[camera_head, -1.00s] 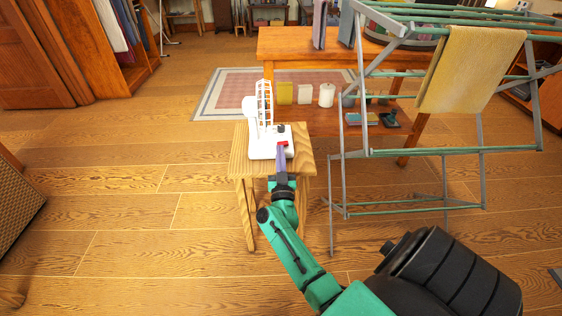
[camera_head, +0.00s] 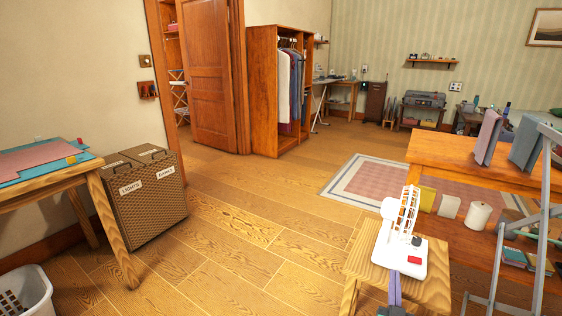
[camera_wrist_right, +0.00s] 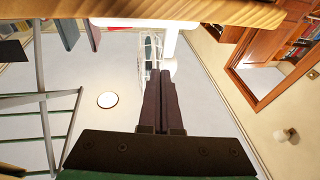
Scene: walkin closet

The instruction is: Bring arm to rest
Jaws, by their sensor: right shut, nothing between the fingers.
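My right gripper (camera_head: 394,282) shows at the bottom of the head view, its purple fingers pointing toward a white device. In the right wrist view the fingers of this gripper (camera_wrist_right: 160,78) lie together with nothing between them. The white device (camera_head: 406,257) has a tall white wire frame and a red patch at its near edge. It stands on a small wooden table (camera_head: 430,288). The fingertips are close to its near edge; I cannot tell whether they touch it. My left gripper is in neither view.
A larger wooden table (camera_head: 440,150) and a grey drying rack (camera_head: 544,215) stand close on the right. A wicker hamper (camera_head: 150,205), a side table (camera_head: 50,185) and a white basket (camera_head: 28,290) are on the left. The floor between (camera_head: 235,240) is clear.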

